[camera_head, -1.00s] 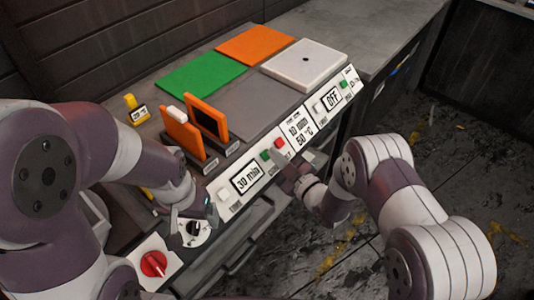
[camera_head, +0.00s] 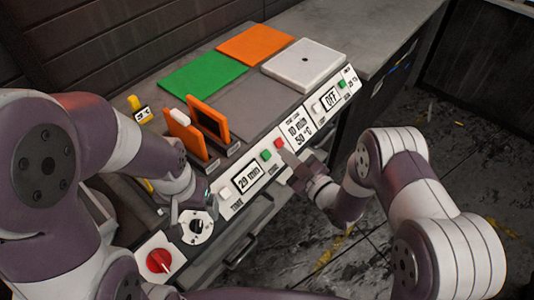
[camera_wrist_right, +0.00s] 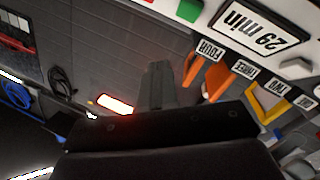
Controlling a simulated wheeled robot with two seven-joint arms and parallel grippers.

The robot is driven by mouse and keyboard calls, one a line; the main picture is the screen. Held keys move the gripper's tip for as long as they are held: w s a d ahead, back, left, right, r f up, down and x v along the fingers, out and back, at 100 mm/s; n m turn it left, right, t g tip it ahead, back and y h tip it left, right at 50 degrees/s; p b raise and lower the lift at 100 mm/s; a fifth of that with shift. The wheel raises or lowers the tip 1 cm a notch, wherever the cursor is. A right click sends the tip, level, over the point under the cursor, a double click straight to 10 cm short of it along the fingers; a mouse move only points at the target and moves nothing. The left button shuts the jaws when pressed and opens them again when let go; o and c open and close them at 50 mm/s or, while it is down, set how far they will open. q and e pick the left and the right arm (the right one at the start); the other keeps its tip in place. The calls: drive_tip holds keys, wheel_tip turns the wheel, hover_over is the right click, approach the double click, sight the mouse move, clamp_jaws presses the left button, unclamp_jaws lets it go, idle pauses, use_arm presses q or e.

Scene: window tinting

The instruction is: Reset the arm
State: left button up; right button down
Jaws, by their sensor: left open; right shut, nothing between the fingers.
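My right gripper (camera_head: 287,158) is shut and empty. It is close in front of the control panel (camera_head: 231,206), by the red button (camera_head: 279,143) and green button (camera_head: 265,154); I cannot tell if it touches. In the right wrist view its closed fingers (camera_wrist_right: 159,84) point toward the grey panel area, with nothing between them. The timer display (camera_head: 249,180) reads 29 min; it also shows upside down in the right wrist view (camera_wrist_right: 256,25). My left gripper (camera_head: 190,205) is open near the black-and-white dial (camera_head: 197,227); its fingers are mostly hidden.
Orange-framed panels (camera_head: 209,119) stand in labelled slots. A green mat (camera_head: 203,76), an orange mat (camera_head: 255,44) and a white plate (camera_head: 305,65) lie on the bench. A red knob (camera_head: 158,261) is at the front left.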

idle(0.4)
drive_tip(key=s+d+f+m+g+h, duration=0.4)
drive_tip(key=d+f+m+g+h, duration=0.2)
drive_tip(key=d+f+h, duration=0.3)
drive_tip(key=s+d+r+m+g+h, duration=0.1)
drive_tip(key=s+d+r+m+g, duration=0.2)
drive_tip(key=s+r, duration=0.4)
drive_tip(key=s+d+r+m+g+h, duration=0.1)
drive_tip(key=s+d+r+m+g, duration=0.2)
drive_tip(key=s+d+r+m, duration=0.2)
drive_tip(key=shift+s+r+h, duration=0.3)
drive_tip(key=shift+s+r, duration=0.8)
drive_tip(key=shift+s, duration=0.6)
